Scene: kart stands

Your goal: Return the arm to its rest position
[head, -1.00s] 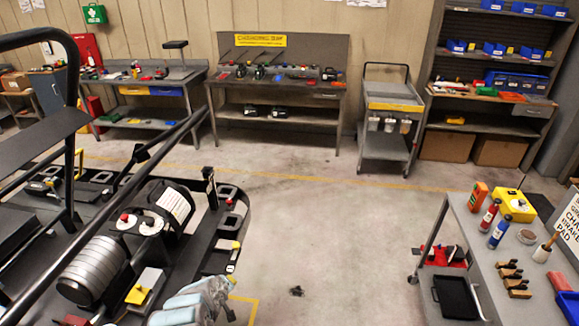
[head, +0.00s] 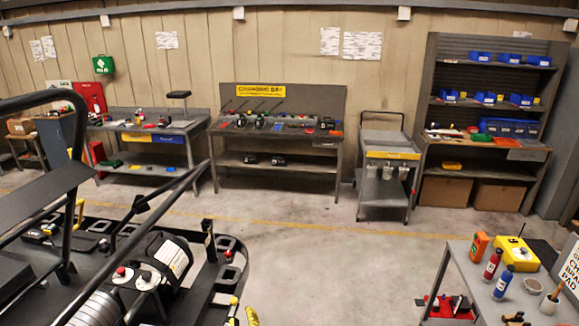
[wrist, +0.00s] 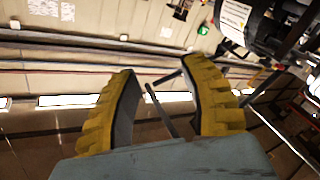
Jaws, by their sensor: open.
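My gripper (wrist: 160,72) shows in the wrist view with its two ribbed yellow fingers apart and nothing between them. Behind the fingers are the wall and ceiling strips, tilted, so the wrist camera looks up and away from the tables. In the head view the arm is almost wholly out of frame. A small yellow tip at the bottom edge may be one of my fingers, but I cannot tell for sure.
The kart (head: 222,268) stands at the lower left. A grey side table (head: 470,285) with bottles and a yellow box (head: 515,253) is at the lower right. A workbench (head: 275,137), a trolley (head: 388,185) and shelving (head: 432,110) line the wall. The floor between is clear.

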